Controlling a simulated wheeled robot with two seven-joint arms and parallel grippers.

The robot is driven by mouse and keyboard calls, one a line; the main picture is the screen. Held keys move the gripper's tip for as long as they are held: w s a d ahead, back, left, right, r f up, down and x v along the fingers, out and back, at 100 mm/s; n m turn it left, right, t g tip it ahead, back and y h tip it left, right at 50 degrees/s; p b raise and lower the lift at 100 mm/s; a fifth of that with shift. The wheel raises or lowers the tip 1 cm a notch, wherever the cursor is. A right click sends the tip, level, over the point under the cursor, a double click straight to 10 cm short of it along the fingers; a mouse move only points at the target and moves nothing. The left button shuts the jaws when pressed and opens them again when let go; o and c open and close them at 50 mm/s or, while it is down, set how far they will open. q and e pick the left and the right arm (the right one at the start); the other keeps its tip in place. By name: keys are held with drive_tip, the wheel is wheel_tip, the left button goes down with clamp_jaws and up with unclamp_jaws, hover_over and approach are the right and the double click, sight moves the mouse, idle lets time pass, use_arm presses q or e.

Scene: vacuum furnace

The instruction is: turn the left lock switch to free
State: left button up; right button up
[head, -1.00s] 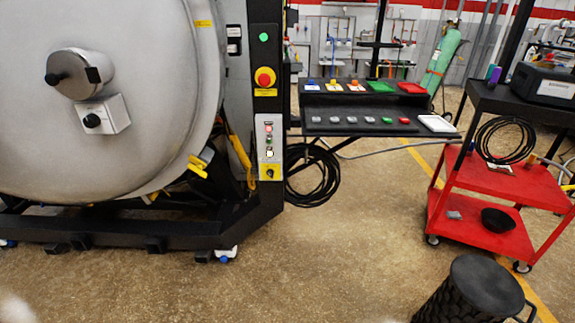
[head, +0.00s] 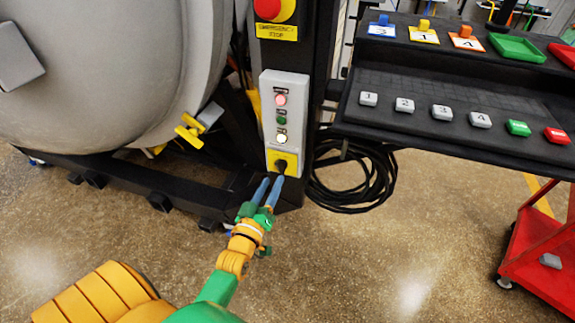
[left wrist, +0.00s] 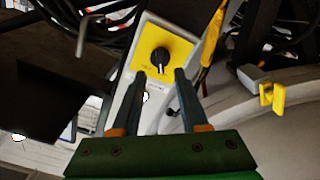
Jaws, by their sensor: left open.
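The lock switch is a black rotary knob (head: 281,165) on a yellow plate (head: 291,157), at the bottom of a grey control box (head: 289,90) on the furnace post. The knob shows larger in the left wrist view (left wrist: 161,58), with a pale pointer line on it. My left gripper (head: 273,181) reaches up to the knob from below. In the left wrist view its two fingers (left wrist: 159,73) are apart, one on each side and just short of the knob, with nothing between them. Labels on the plate are too small to read. My right gripper is not in view.
The box also carries a red, a green and a white light or button (head: 281,138). A red emergency stop (head: 268,8) sits above. A black cable coil (head: 352,190) hangs at the right, below a panel with numbered buttons (head: 441,113). A yellow clamp (head: 190,129) is at the left.

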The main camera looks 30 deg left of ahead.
sight(278, 169)
use_arm(q)
drive_tip(key=x, duration=0.4)
drive_tip(key=shift+b, duration=0.3)
drive_tip(key=shift+w+a, duration=0.1)
drive_tip(key=shift+w, duration=0.25)
drive_tip(key=shift+s, duration=0.1)
clamp_jaws()
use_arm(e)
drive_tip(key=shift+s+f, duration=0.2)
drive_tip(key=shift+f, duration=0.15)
